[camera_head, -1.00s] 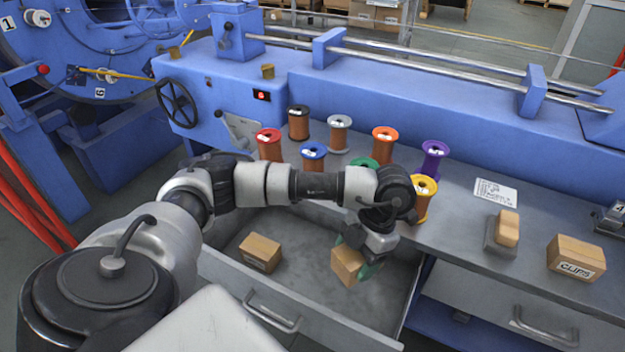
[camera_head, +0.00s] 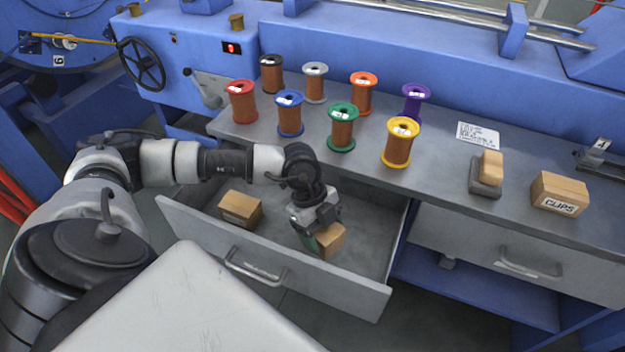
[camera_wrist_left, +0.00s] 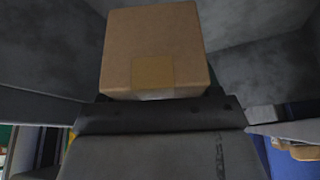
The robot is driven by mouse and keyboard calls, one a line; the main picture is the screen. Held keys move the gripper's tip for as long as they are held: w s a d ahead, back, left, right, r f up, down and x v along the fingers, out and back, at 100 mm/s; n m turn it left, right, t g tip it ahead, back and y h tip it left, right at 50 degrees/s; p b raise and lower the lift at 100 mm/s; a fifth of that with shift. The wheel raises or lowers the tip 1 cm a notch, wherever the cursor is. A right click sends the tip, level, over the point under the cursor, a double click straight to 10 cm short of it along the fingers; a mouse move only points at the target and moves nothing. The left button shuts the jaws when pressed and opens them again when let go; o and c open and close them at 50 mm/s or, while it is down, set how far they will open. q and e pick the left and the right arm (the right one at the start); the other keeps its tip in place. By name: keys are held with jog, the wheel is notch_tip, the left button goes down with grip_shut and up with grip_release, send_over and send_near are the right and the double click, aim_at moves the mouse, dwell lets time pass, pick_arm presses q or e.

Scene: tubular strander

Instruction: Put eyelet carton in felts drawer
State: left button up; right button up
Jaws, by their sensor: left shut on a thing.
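The carton (camera_head: 332,240), a small brown cardboard box, is held in my left gripper (camera_head: 318,240), over or inside the right part of the open drawer (camera_head: 262,262). In the left wrist view the carton (camera_wrist_left: 155,55) fills the upper middle, with a tape patch on its near face and the grey drawer walls around it. My left gripper is shut on it. Its label is not visible, and whether it touches the drawer floor cannot be told. Another brown carton (camera_head: 240,209) sits in the left part of the drawer. My right gripper is not in view.
Several coloured wire spools, such as the yellow one (camera_head: 398,142), stand on the grey bench above the drawer. A CLIPS carton (camera_head: 560,193) and a block on a grey base (camera_head: 487,175) stand to the right. A closed drawer (camera_head: 520,258) is below them.

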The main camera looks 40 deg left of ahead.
pick_arm(q)
jog(key=shift+f, duration=0.95)
notch_tip(320, 180, down, 5)
jog(key=shift+b, duration=0.8)
jog(key=shift+r, duration=0.1)
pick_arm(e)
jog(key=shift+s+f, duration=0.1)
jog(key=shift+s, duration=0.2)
pick_arm(q)
jog(key=o, duration=1.1)
jog(key=p+v, duration=0.2)
jog(key=v, duration=0.4)
jog(key=shift+r, duration=0.25)
jog(key=shift+p+v, duration=0.5)
jog(key=shift+v, duration=2.25)
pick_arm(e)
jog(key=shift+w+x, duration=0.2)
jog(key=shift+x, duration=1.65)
